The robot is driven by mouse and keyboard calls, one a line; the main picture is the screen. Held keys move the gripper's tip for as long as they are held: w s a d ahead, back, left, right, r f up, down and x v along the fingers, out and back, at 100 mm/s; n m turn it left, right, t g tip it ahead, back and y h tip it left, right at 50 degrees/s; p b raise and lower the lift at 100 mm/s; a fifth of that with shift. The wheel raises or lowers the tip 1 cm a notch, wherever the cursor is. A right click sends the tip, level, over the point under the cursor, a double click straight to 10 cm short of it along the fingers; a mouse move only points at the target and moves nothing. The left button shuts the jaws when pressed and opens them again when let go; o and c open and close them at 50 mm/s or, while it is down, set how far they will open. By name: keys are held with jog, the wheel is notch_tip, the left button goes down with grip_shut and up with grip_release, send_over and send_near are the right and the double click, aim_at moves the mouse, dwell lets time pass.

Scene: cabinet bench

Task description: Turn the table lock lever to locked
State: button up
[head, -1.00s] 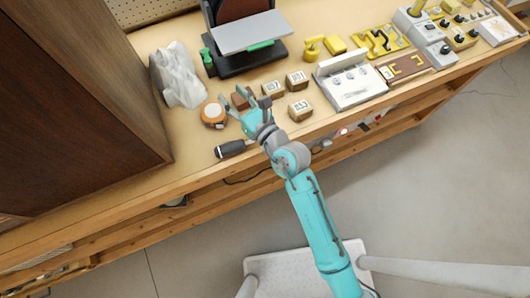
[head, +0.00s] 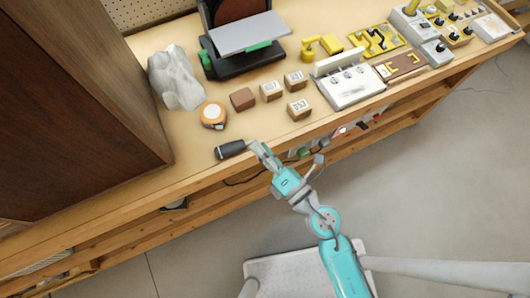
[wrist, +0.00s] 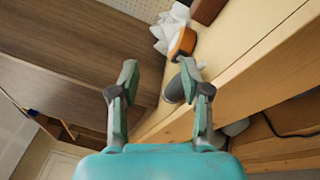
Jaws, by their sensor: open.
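A bench machine with a grey tilting table (head: 250,33) stands at the back of the bench. It has a green knob or lever (head: 206,64) at its left side and a green piece (head: 258,46) under the table's front edge. I cannot tell which is the table lock lever or how it is set. My gripper (head: 262,152) is open and empty at the bench's front edge, well in front of the machine. In the wrist view its two fingers (wrist: 158,76) are spread apart. The machine does not show there.
A dark-handled tool (head: 230,149) lies close to my gripper and shows near its right finger (wrist: 174,90). Behind are an orange-and-white tape roll (head: 213,114), a brown block (head: 242,99), several labelled blocks (head: 271,91) and crumpled white material (head: 177,78). A tall cabinet (head: 75,95) bounds the left.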

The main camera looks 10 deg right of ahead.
jog(key=shift+s+d+m, duration=0.3)
jog(key=shift+s+m, duration=0.3)
jog(key=shift+s, duration=0.05)
